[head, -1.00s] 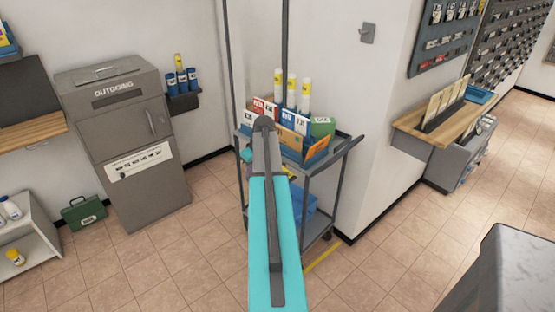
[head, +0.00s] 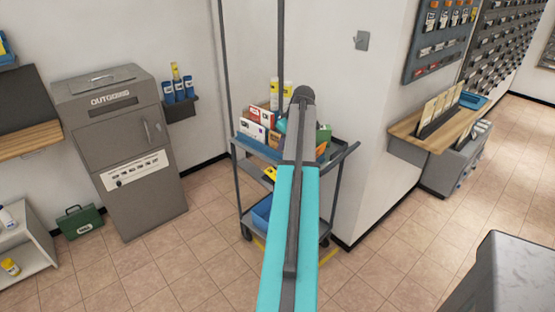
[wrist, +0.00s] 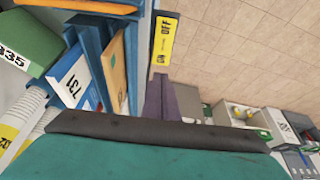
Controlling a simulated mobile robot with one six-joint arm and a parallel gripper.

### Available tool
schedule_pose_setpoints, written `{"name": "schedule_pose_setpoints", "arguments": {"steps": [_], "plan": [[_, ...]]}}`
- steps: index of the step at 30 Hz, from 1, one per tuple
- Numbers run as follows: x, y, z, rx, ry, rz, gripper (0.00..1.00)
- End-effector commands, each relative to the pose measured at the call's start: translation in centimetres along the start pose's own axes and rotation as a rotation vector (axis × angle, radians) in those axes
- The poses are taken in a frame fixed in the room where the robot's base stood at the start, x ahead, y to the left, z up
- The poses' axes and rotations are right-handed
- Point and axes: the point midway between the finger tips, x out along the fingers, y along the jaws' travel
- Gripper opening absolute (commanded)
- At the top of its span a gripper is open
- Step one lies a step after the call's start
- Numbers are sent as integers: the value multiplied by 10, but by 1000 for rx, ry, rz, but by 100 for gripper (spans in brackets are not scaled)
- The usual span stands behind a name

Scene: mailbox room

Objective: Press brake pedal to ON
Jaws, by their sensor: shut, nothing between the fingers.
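A yellow plate marked ON and OFF (wrist: 166,38) is at the cart's edge in the wrist view; a small yellow patch of it shows beside my arm in the head view (head: 270,172). I cannot make out the pedal itself or its position. The cart (head: 258,148) is grey-blue, with an upper tray of parcels and a lower shelf. My gripper (wrist: 162,97) is shut and empty, with its dark fingers pointing toward the yellow plate, apparently just short of it. In the head view my arm hides the fingers and part of the cart.
Parcels (wrist: 75,80) and white tubes fill the upper tray close to my gripper. A blue bin (head: 262,213) sits on the lower shelf. The grey OUTGOING box (head: 140,160) stands left, a wooden wall shelf (head: 408,130) right. Tiled floor in front is clear.

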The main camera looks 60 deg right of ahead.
Motion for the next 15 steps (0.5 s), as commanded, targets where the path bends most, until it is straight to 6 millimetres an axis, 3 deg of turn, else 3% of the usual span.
{"name": "schedule_pose_setpoints", "arguments": {"steps": [8,15], "plan": [[17,0,0,0,-1,-2,0],[44,-1,-1,0,-1,-2,0]]}}
